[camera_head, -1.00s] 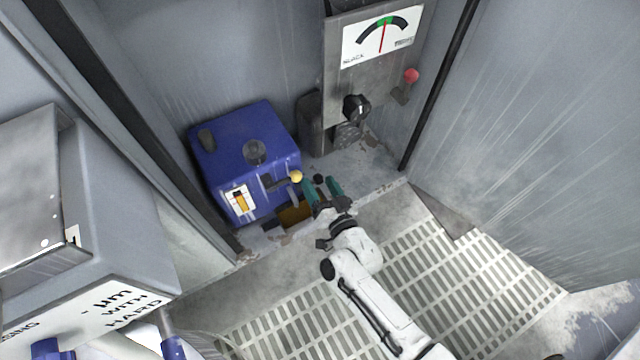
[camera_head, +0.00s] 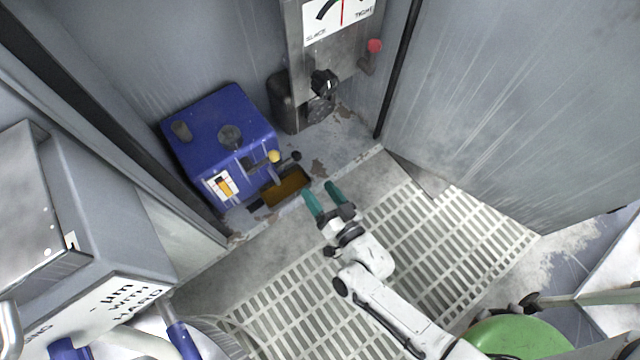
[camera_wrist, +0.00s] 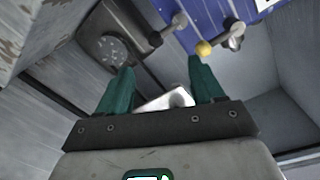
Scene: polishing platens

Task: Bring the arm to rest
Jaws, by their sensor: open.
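My gripper (camera_head: 324,198) is open, its two green fingers apart with nothing seen held between them. In the head view it hangs over the front edge of the grey ledge, above the slotted floor grating (camera_head: 400,235). My white arm reaches up to it from the lower right. In the wrist view my gripper (camera_wrist: 158,85) shows its green fingers, with a pale metal part visible between them that I cannot identify. The blue box (camera_head: 222,135) lies ahead and to the left, with a yellow knob (camera_head: 274,156) and a black knob (camera_head: 295,156) on levers. My gripper is apart from both.
A metal panel (camera_head: 333,60) with a gauge, a black knob (camera_head: 323,82) and a red knob (camera_head: 375,46) stands behind. A grey cabinet (camera_head: 95,215) is at left, a green round object (camera_head: 520,338) at lower right. The space above the grating is open.

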